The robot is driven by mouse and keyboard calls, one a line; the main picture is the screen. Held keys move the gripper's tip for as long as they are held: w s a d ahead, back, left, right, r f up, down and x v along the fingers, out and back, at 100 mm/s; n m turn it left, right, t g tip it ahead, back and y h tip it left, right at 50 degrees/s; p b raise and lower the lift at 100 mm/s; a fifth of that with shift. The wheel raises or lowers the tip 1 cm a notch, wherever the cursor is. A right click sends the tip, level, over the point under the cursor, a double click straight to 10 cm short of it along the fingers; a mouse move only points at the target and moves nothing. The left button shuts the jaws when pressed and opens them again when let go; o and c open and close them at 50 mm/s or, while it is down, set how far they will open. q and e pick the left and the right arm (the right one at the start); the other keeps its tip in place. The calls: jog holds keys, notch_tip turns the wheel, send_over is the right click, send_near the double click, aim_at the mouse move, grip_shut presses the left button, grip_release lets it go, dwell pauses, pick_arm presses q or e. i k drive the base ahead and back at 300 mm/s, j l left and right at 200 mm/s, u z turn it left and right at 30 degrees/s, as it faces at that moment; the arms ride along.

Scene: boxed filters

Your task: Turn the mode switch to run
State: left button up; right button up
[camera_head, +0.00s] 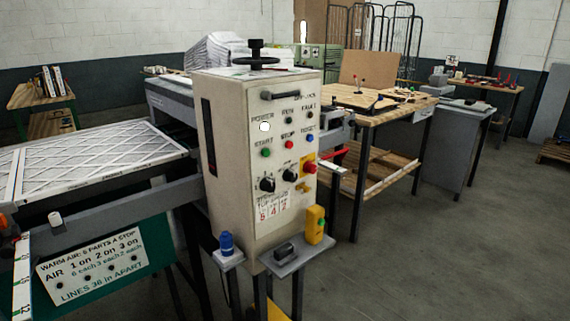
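The control cabinet (235,200) is a cream box standing in the middle of the view, its button panel facing me. Two black rotary knobs sit low on the panel, a left knob (267,184) and a right knob (290,175). The labels by them are too small to read, so I cannot tell which is the mode switch or where either points. A red button on a yellow plate (309,168) is right of them, with a small yellow part (303,188) below it. Neither of my grippers shows, and nothing touches the panel.
A white lamp (265,127) looks lit; start, stop and reset buttons (288,145) are below. Small shelves under the cabinet hold a blue-topped item (226,243) and a yellow device (315,224). A filter (100,155) lies on the left conveyor. Floor at right (440,240) is clear.

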aim_at(289, 176)
jog(key=i+l, duration=0.15)
jog(key=l, duration=0.2)
jog(key=i+l+u, duration=0.1)
jog(key=l, duration=0.3)
jog(key=i+l, duration=0.15)
jog(key=l, duration=0.2)
jog(key=i+l, duration=0.1)
jog(key=l, duration=0.3)
jog(key=i+l+u, duration=0.1)
jog(key=l, duration=0.25)
